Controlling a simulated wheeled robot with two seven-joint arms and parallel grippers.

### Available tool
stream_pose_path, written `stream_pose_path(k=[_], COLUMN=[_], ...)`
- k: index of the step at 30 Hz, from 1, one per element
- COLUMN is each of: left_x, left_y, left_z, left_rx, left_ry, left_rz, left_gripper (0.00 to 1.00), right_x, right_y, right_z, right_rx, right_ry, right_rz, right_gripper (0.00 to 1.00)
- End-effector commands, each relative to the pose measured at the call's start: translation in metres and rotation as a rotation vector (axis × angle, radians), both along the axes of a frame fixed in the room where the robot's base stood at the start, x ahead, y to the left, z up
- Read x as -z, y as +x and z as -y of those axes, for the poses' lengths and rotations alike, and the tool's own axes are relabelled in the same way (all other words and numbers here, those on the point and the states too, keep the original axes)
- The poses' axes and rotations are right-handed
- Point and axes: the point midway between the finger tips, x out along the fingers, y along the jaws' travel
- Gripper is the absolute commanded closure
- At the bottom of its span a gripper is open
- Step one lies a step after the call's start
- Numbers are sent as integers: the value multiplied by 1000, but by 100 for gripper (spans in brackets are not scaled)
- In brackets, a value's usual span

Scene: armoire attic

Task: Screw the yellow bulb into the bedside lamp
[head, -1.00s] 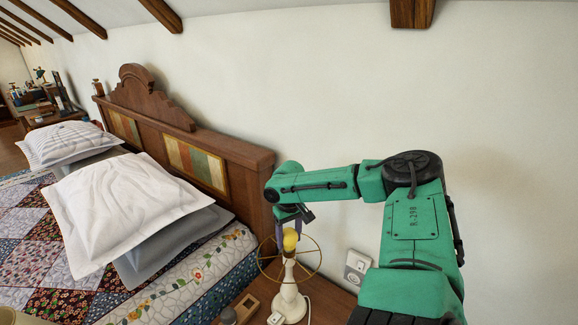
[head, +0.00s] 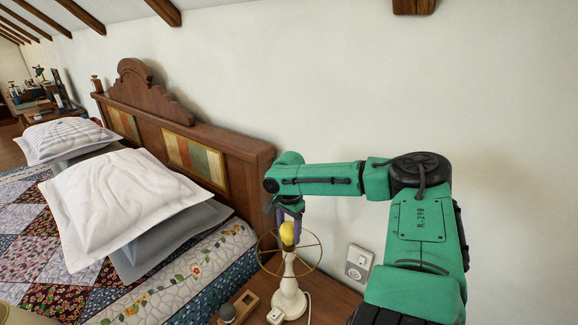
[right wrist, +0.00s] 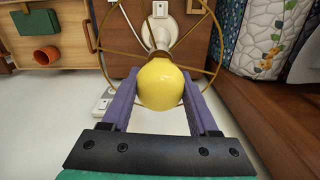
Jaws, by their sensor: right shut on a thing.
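The yellow bulb (head: 287,233) is at the top of the white bedside lamp (head: 289,292), inside the lamp's wire ring (head: 318,245). In the right wrist view the bulb (right wrist: 161,83) sits between the two purple fingers of my right gripper (right wrist: 160,92), with the lamp's ring and base (right wrist: 157,28) beyond it. My right gripper (head: 290,217) is shut on the bulb from above. The bulb's lower end and the lamp socket are hidden in the wrist view, so I cannot tell how deeply it is seated. My left gripper is not in view.
The lamp stands on a wooden nightstand (head: 330,303) with a small wooden tray (head: 240,305) beside it. A wall socket (head: 357,263) is to the right. The bed's headboard (head: 190,140) and pillows (head: 120,200) are to the left.

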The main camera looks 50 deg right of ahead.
Motion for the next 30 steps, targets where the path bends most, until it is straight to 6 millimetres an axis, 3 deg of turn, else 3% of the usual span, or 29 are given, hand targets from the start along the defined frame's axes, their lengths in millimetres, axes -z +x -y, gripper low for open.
stream_pose_path(k=[4, 11, 12, 14, 15, 30], left_x=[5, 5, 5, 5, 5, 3], left_y=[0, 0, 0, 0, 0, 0], left_z=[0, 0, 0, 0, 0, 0], left_rx=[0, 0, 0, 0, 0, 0], left_ry=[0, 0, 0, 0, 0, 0], left_rz=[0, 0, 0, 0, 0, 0], left_gripper=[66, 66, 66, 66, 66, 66], right_x=[0, -1, -1, -1, -1, -1], right_y=[1, 1, 1, 1, 1, 0], right_z=[1, 1, 1, 1, 1, 0], right_rx=[286, 341, 340, 340, 339, 337], right_ry=[-2, -3, -3, -3, -3, 0], right_rz=[5, 4, 4, 4, 3, 1], right_gripper=[100, 100, 32, 9, 5, 0])
